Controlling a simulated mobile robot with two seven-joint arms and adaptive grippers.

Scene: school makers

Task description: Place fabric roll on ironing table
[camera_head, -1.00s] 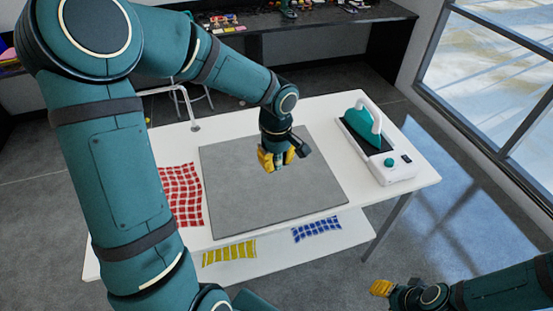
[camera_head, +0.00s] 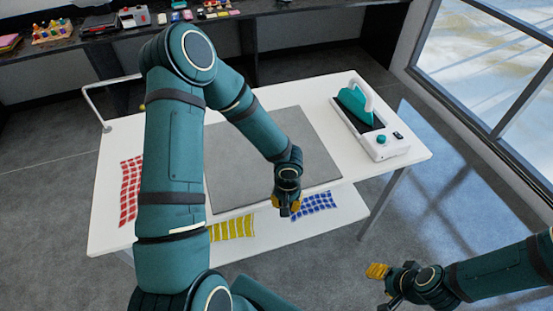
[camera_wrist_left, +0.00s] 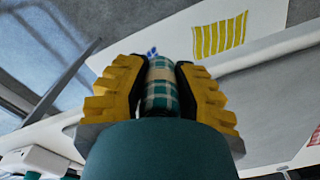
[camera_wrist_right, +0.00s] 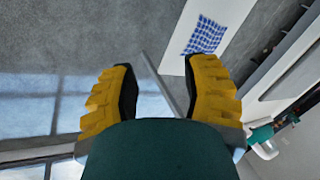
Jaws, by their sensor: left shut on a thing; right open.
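My left gripper (camera_head: 287,208) is shut on the fabric roll (camera_wrist_left: 160,88), a green and white checked roll between its yellow fingers in the left wrist view. In the head view the fingers hide the roll. This gripper is near the front edge of the white ironing table (camera_head: 320,112), by the front edge of its grey pad (camera_head: 290,150). I cannot tell its height above the table. My right gripper (camera_head: 377,272) is open and empty, off the table's front right; its fingers (camera_wrist_right: 158,95) stand apart in the right wrist view.
An iron on a white base (camera_head: 378,138) stands at the table's right end. A red checked cloth (camera_head: 130,188) lies at the left. Yellow (camera_head: 232,229) and blue (camera_head: 315,204) cloths lie on the lower shelf. The grey pad looks clear.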

